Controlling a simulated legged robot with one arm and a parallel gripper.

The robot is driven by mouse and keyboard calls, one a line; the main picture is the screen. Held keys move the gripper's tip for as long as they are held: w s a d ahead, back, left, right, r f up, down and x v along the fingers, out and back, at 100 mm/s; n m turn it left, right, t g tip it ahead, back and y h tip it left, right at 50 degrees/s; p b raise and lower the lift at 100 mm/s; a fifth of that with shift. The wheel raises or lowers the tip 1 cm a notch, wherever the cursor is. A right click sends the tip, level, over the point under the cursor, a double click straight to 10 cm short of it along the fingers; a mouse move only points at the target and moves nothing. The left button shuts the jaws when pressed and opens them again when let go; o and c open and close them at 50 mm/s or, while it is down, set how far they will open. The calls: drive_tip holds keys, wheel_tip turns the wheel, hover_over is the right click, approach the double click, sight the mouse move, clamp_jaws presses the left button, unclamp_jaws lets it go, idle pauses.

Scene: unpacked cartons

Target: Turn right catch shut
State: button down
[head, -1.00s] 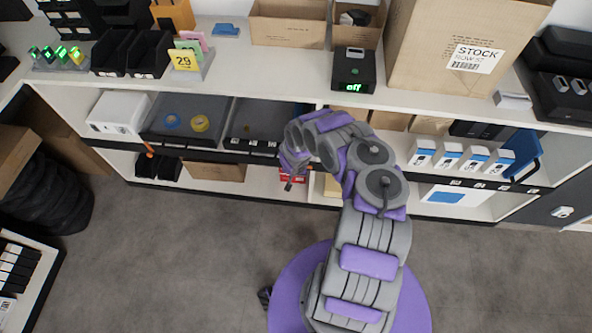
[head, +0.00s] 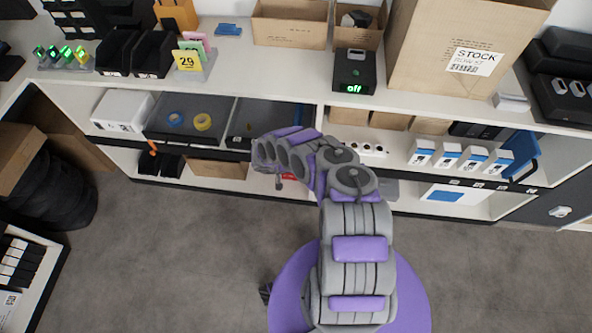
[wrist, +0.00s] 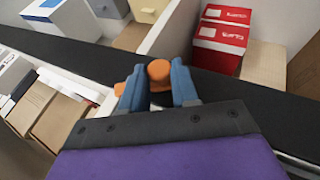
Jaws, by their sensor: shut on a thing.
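The right catch (wrist: 159,71) shows in the wrist view as a rounded orange piece on the black shelf edge. My gripper (wrist: 158,88) has its two blue fingers closed on either side of it. How far the catch is turned is hard to tell, as the fingers cover much of it. In the head view my gripper (head: 279,181) is small and dark at the shelf front, and my arm hides the right catch. Another orange catch (head: 153,148) sits on the shelf edge further left.
Red and white boxes (wrist: 221,38) stand in a compartment just beyond the catch, beside a pale divider (wrist: 177,25). Dark trays (head: 190,120) lie on the shelf left of my arm. White boxes (head: 447,156) stand to the right. The grey floor (head: 170,250) in front is clear.

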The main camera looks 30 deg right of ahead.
drive_tip(key=shift+w+a+f+g+h+b, duration=0.1)
drive_tip(key=shift+w+a+g+h+b, duration=0.15)
drive_tip(key=shift+h+b, duration=0.5)
drive_tip(key=c, duration=0.9)
unclamp_jaws()
drive_tip(key=shift+s, duration=0.1)
drive_tip(key=p+v, duration=0.2)
drive_tip(key=v, duration=0.6)
drive_tip(key=p+v, duration=0.2)
drive_tip(key=v, duration=0.7)
drive_tip(key=shift+w+a, duration=0.1)
drive_tip(key=shift+w, duration=0.15)
